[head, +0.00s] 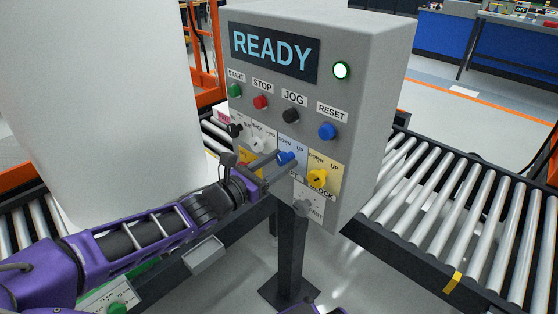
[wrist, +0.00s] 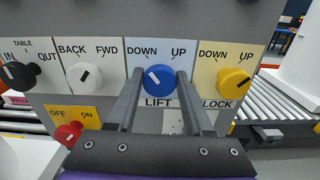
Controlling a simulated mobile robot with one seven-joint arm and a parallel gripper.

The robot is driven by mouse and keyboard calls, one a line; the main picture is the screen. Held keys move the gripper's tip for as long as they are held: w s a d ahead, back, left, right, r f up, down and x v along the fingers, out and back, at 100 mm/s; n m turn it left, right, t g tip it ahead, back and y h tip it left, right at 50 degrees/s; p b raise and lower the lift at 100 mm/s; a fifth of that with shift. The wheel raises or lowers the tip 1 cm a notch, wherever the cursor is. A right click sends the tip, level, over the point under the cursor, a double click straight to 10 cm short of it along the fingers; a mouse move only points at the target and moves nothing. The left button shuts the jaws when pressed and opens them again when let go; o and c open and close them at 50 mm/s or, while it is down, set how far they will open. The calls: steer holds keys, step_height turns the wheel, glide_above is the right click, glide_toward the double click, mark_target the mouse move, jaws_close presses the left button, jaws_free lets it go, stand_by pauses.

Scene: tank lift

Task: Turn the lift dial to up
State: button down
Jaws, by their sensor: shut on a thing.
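The lift dial (wrist: 160,84) is a round blue knob on a pale blue plate marked DOWN, UP and LIFT. Its white mark points up and to the left, toward DOWN. My gripper (wrist: 160,94) is shut on the blue dial, with one finger on each side of it. In the head view the blue dial (head: 286,157) sits low on the grey control box (head: 370,120), and my gripper (head: 277,158) reaches it from the left. The word before LOCK is partly hidden by a finger.
A yellow dial (wrist: 233,83) is close on the right, a white dial (wrist: 84,77) on the left, and a red dial (wrist: 68,133) lower left. A large white tank (head: 95,100) stands left; a roller conveyor (head: 450,210) runs right.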

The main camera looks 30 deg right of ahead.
steer(key=m+p, duration=0.1)
steer(key=m, duration=0.1)
steer(key=shift+r+m+p, duration=0.15)
steer(key=shift+m+p, duration=0.25)
steer(key=m+p, duration=0.2)
steer(key=m, duration=0.2)
steer(key=shift+s+m, duration=0.1)
steer(key=shift+m, duration=0.2)
steer(key=m, duration=0.4)
steer(key=shift+f+p, duration=0.25)
steer(key=shift+p, duration=0.15)
steer(key=shift+f+m, duration=0.1)
steer(key=shift+m, duration=2)
steer(key=shift+c, duration=1.5)
jaws_free()
steer(key=shift+s, duration=0.1)
steer(key=p+v, duration=0.1)
steer(key=v, duration=1.6)
steer(key=shift+a, duration=0.15)
